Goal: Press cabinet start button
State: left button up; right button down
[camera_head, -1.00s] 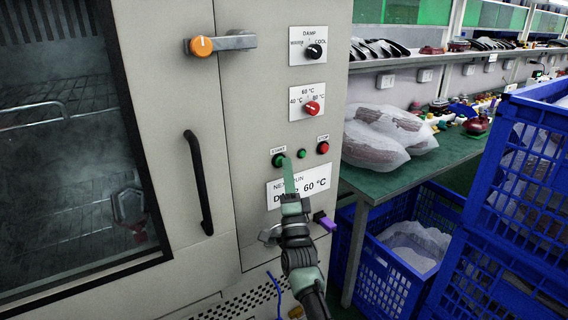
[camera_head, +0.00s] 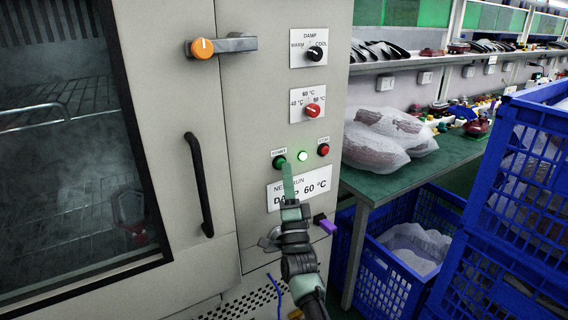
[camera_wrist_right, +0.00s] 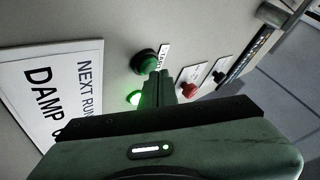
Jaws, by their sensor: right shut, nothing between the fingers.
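The green start button (camera_head: 279,161) is on the cabinet's control panel, above the white "DAMP 60 °C" card. It also shows in the right wrist view (camera_wrist_right: 147,61). A small green lamp (camera_head: 303,155) beside it is brightly lit and glows in the wrist view (camera_wrist_right: 135,98). The red stop button (camera_head: 323,149) is to the right. My right gripper (camera_head: 287,168) is shut and empty, with its tips just below and right of the start button in the head view. Whether the tips touch the button cannot be told. My left gripper is not in view.
Above are the damp knob (camera_head: 315,54) and temperature knob (camera_head: 313,110). The cabinet door, with a black handle (camera_head: 200,184) and orange-knobbed latch (camera_head: 203,47), is closed at left. Blue crates (camera_head: 472,245) and a green bench (camera_head: 384,182) stand at right.

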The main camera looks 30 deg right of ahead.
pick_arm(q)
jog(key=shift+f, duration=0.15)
pick_arm(e)
jog(key=shift+s+a+f, duration=0.25)
jog(key=shift+s, duration=0.1)
pick_arm(q)
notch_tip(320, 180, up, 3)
jog(key=p, duration=0.3)
jog(key=shift+p, duration=0.4)
pick_arm(e)
jog(key=shift+y, duration=0.3)
jog(key=s, duration=0.5)
jog(key=shift+r, duration=0.25)
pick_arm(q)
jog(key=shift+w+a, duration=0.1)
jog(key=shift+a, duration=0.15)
pick_arm(e)
jog(key=shift+d, duration=0.1)
